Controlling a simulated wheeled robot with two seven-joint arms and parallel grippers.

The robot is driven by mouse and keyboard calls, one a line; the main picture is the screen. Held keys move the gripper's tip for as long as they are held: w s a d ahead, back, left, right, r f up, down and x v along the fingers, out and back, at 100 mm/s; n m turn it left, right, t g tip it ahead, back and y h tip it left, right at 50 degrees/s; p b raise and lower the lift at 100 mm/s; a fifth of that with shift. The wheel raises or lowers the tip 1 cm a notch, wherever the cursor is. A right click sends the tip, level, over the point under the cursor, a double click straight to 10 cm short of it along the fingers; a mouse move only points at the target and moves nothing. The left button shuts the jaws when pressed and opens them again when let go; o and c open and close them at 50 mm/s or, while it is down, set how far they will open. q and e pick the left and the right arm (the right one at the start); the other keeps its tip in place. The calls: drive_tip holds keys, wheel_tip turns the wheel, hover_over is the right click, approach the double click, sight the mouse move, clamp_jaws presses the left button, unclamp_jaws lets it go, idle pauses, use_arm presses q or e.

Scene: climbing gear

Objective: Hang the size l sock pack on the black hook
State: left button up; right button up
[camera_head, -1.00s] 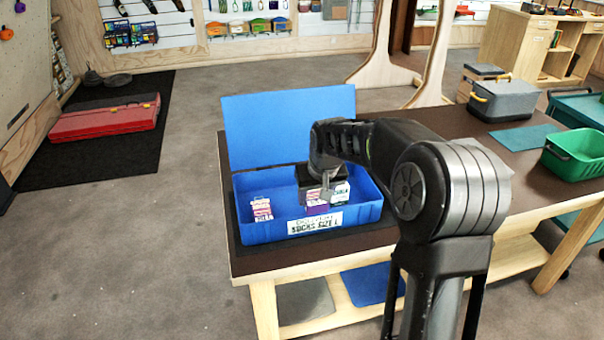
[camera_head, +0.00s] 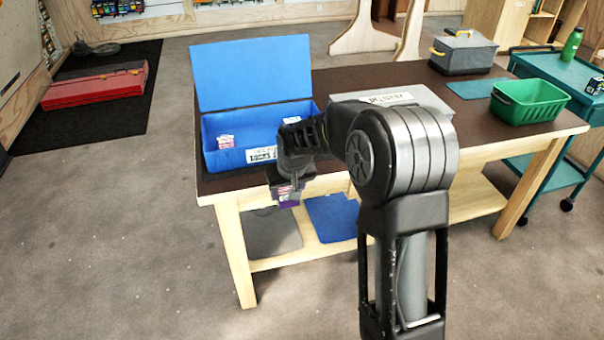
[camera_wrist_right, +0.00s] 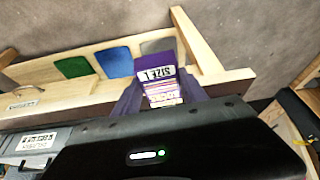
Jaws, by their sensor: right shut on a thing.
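My right gripper (camera_head: 291,186) is shut on a purple sock pack (camera_head: 288,199) and holds it in front of the table's near edge, below the tabletop level. In the right wrist view the pack (camera_wrist_right: 160,95) sits between the two fingers, and its white label reads "SIZE L", upside down. The open blue bin (camera_head: 213,158) stands on the table behind the gripper, its lid raised at the back. Its front label is partly hidden by my arm. Another pack (camera_head: 225,142) lies inside at the left. I cannot make out the black hook. My left gripper is out of view.
A teal cart (camera_head: 560,70) stands at the right. A red case (camera_head: 95,88) lies on a black mat. The floor at the front left is clear.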

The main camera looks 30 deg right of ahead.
drive_tip(key=s+a+f+n, duration=0.1)
drive_tip(key=s+a+f, duration=0.3)
drive_tip(key=a+f, duration=0.2)
drive_tip(key=s+a+f+n+y, duration=0.1)
drive_tip(key=s+a+f, duration=0.3)
drive_tip(key=a, duration=0.6)
wheel_tip(320, 180, down, 3)
drive_tip(key=shift+s+a+r+n, duration=0.1)
drive_tip(key=shift+s+a+n, duration=0.2)
drive_tip(key=shift+n, duration=0.3)
